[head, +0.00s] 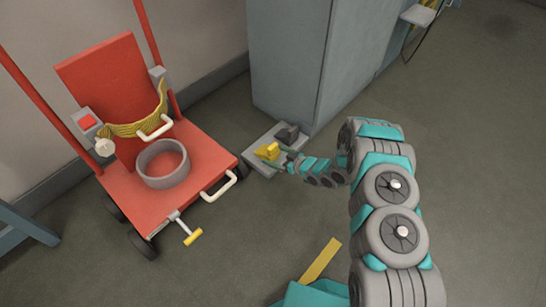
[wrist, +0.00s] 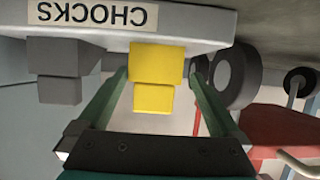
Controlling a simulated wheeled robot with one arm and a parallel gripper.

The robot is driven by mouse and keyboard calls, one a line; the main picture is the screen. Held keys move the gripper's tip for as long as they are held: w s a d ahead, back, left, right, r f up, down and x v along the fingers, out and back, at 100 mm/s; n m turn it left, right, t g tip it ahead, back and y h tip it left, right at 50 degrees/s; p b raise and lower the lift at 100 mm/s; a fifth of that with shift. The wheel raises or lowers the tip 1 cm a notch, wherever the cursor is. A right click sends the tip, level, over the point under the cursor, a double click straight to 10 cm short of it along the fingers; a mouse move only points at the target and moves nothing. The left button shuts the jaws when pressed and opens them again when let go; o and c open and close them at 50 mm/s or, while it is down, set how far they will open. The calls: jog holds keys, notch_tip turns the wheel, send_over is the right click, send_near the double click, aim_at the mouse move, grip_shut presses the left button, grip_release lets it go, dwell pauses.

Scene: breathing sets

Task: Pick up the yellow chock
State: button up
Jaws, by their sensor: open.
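The yellow chock (head: 268,151) sits on a light grey tray (head: 256,134) on the floor by the cabinet. In the wrist view the yellow chock (wrist: 157,65) looks stepped and lies between the two green fingers of my gripper (wrist: 160,73). The fingers are spread, with a visible gap on each side of its narrower part; whether either touches the wider part I cannot tell. In the head view my gripper (head: 283,159) is at the tray, right beside the chock. The tray's edge carries a CHOCKS label (wrist: 92,13), upside down in the wrist view.
A dark grey chock (head: 287,135) stands on the same tray, close to the yellow one; it also shows in the wrist view (wrist: 62,70). A red cart (head: 200,150) with a grey ring (head: 163,164) stands left. A tall grey cabinet (head: 290,60) rises behind. Floor at right is clear.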

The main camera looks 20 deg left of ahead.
aim_at(259, 149)
jog(key=x, duration=0.3)
jog(key=shift+w+a+f, duration=0.1)
jog(key=shift+a+f, duration=0.1)
jog(key=shift+f, duration=0.05)
jog(key=shift+w+a+b, duration=0.25)
jog(key=shift+a+b, duration=0.05)
jog(key=shift+a, duration=0.15)
jog(key=shift+c, duration=0.2)
jog(key=shift+s+f, duration=0.1)
jog(key=c, duration=1.5)
